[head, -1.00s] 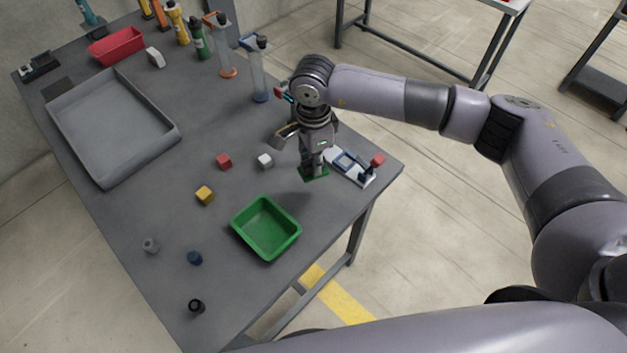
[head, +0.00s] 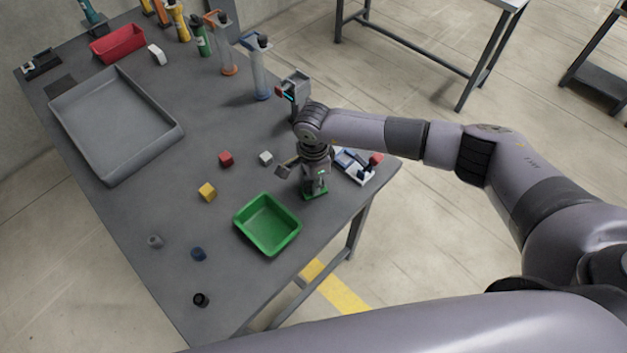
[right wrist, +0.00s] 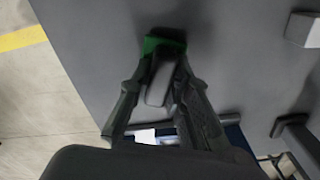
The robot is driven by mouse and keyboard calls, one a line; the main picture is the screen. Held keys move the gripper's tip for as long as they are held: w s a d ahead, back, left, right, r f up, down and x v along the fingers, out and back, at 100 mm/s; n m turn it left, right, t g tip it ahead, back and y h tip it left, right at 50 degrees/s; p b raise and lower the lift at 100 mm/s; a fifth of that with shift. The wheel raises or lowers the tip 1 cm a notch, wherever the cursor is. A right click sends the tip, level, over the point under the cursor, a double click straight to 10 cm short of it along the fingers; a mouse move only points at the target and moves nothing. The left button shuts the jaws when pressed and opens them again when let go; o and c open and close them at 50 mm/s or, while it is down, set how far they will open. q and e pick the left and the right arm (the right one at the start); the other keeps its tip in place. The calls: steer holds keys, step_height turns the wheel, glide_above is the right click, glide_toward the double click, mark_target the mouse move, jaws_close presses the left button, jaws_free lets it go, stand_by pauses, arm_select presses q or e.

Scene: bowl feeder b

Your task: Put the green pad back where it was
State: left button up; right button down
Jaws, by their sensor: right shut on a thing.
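The green pad (head: 322,194) is under my right gripper (head: 315,184), near the table's right edge, just right of the green tray (head: 244,226). In the right wrist view the pad (right wrist: 153,42) shows as a green edge beyond a grey, block-like grip (right wrist: 160,82). The fingers of my right gripper (right wrist: 164,72) are closed on both sides of that grip. The gripper hides most of the pad in the head view. I cannot tell whether the pad touches the table. My left gripper is not in view.
A white-and-blue fixture with a red knob (head: 376,158) stands right behind the gripper. A white cube (head: 266,158), red cube (head: 226,158) and yellow cube (head: 207,192) lie to the left. A grey device (head: 294,88) stands behind the wrist. The table (head: 150,205) is clear at left centre.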

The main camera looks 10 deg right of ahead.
steer(key=c, duration=2)
jaws_free()
steer(key=shift+f, duration=0.15)
steer(key=o, duration=0.5)
steer(key=shift+r, duration=0.6)
step_height(320, 180, up, 11)
steer(key=b, duration=0.3)
steer(key=shift+r, duration=0.1)
steer(key=shift+a, duration=0.15)
